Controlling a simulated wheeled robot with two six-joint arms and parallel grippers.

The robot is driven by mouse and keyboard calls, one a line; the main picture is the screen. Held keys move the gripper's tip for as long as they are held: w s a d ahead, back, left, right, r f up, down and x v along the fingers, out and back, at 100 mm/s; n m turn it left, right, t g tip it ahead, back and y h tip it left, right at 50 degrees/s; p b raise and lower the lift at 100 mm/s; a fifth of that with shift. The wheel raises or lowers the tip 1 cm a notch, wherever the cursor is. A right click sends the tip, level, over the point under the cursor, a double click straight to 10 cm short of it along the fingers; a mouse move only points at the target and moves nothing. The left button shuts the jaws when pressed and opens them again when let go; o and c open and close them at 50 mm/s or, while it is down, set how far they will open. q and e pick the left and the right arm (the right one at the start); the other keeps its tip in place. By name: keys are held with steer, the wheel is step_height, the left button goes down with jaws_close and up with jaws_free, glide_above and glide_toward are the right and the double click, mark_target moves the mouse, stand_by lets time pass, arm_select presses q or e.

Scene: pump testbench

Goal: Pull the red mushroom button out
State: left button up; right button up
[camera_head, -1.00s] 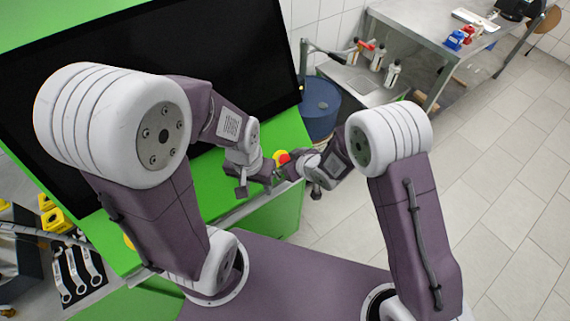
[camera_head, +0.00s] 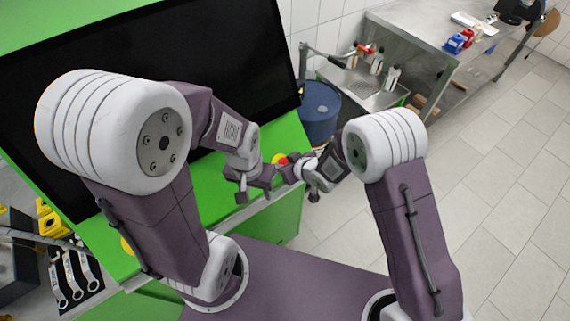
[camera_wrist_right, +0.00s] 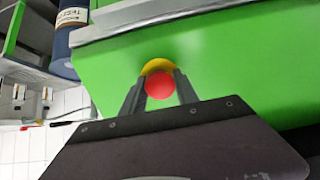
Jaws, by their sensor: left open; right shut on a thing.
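The red mushroom button (camera_wrist_right: 159,87) sits on a yellow round base (camera_wrist_right: 156,66) on the green bench panel. My right gripper (camera_wrist_right: 159,78) has one finger on each side of the red head and is shut on it. In the head view the red button (camera_head: 283,161) is a small spot at the right gripper's tips, partly hidden by them. My left gripper (camera_head: 257,189) is open and empty, just left of and below the button, close to my right gripper.
A large black screen (camera_head: 150,90) fills the green bench behind my left arm. A blue barrel (camera_head: 319,112) stands behind the button. A metal table (camera_head: 425,45) is at the back right. Wrenches (camera_head: 78,275) lie at lower left. The tiled floor at right is clear.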

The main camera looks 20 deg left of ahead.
steer(key=shift+d+r, duration=0.15)
steer(key=shift+r, duration=0.05)
stand_by(0.4)
steer(key=shift+s+r, duration=0.1)
steer(key=shift+s, duration=0.05)
steer(key=o, duration=1.6)
steer(key=shift+d, duration=0.15)
steer(key=shift+c, duration=0.2)
steer(key=o, duration=0.6)
steer(key=p+v, duration=0.3)
steer(key=v, duration=0.4)
steer(key=shift+p, duration=0.35)
